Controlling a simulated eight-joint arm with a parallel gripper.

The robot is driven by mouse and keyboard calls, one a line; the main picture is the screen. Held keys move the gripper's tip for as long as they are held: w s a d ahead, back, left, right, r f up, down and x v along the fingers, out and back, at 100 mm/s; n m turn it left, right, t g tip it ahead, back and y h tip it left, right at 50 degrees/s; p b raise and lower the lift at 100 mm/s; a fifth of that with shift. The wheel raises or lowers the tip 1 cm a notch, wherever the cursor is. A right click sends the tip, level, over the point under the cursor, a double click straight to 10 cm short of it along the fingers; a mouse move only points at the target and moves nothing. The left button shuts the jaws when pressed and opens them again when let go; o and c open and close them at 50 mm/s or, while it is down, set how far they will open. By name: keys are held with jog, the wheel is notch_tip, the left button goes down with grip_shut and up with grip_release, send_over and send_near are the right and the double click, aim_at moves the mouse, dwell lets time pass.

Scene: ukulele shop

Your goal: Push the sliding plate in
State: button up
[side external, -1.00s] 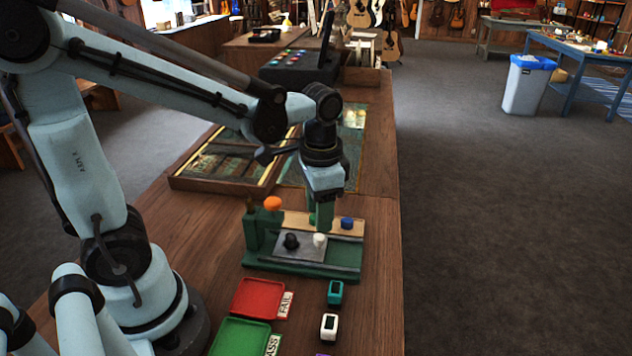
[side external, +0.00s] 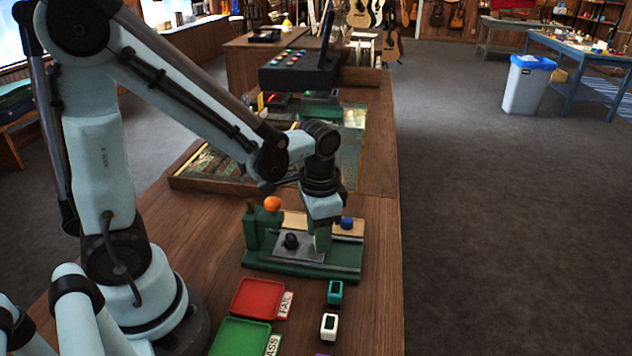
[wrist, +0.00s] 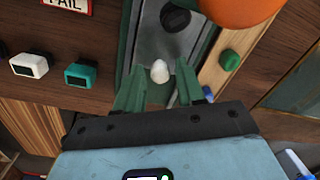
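The sliding plate (side external: 276,251) is a grey metal plate lying in a green fixture (side external: 300,268) on the wooden bench. A black knob (side external: 291,241) stands on it, also seen in the wrist view (wrist: 175,18). A white rounded knob (wrist: 160,71) stands on the plate in the wrist view; in the side view my gripper hides it. My gripper (side external: 320,254) is down at the plate. In the wrist view its green fingers (wrist: 160,75) are apart, one on each side of the white knob, with gaps visible. Whether the fingertips touch the plate I cannot tell.
An orange ball (side external: 272,203) tops a green post at the fixture's left back. A blue button (side external: 347,222) is on the wooden strip behind. Red (side external: 259,298) and green (side external: 240,337) trays and teal (side external: 335,292) and white (side external: 328,326) devices lie in front.

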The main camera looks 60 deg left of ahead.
aim_at(301, 245)
grip_shut()
jog(key=shift+s+a, duration=1.25)
jog(key=shift+a, duration=0.05)
jog(key=shift+o, duration=1.2)
grip_release()
jog(key=shift+d, duration=0.1)
notch_tip(301, 245, up, 12)
jog(key=shift+d, duration=0.15)
